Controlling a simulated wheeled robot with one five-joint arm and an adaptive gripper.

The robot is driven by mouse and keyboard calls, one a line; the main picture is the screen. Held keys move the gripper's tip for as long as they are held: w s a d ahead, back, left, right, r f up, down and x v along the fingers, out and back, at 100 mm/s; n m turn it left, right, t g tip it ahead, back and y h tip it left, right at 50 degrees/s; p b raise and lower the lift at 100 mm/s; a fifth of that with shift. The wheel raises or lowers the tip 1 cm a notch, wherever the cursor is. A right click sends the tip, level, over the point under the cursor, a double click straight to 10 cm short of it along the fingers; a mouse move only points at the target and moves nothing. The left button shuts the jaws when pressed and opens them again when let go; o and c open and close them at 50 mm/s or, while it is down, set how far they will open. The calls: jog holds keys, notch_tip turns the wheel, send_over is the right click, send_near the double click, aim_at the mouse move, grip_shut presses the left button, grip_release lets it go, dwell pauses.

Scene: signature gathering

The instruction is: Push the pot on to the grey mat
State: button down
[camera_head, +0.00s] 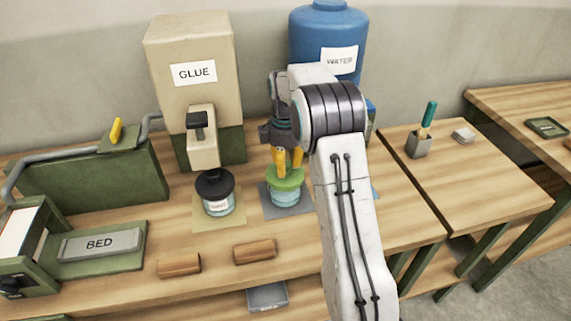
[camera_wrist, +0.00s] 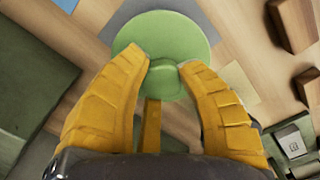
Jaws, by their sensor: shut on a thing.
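A pot with a pale blue, glassy body (camera_head: 286,198) and a round green lid (camera_head: 285,178) stands upright on the grey mat (camera_head: 268,204). My gripper (camera_head: 288,166) comes down from above, with its yellow fingers shut on the lid's knob. In the wrist view the fingertips close on both sides of the green knob (camera_wrist: 166,76), and the lid (camera_wrist: 160,32) hides the pot's body. Part of the grey mat (camera_wrist: 200,14) shows past the lid. I cannot tell whether the pot rests fully on the mat.
A black-lidded jar (camera_head: 217,197) stands on a tan mat (camera_head: 203,222) to the left, under the GLUE dispenser (camera_head: 193,95). A blue WATER tank (camera_head: 318,35) is behind. Two wooden blocks, one here (camera_head: 255,251), lie in front. The right-hand table (camera_head: 470,175) is mostly clear.

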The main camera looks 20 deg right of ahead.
jog(key=c, duration=1.3)
grip_release()
jog(key=shift+s+f, duration=0.15)
jog(key=shift+f, duration=0.05)
jog(key=o, duration=0.5)
jog(key=shift+r, duration=0.1)
notch_tip(320, 180, up, 12)
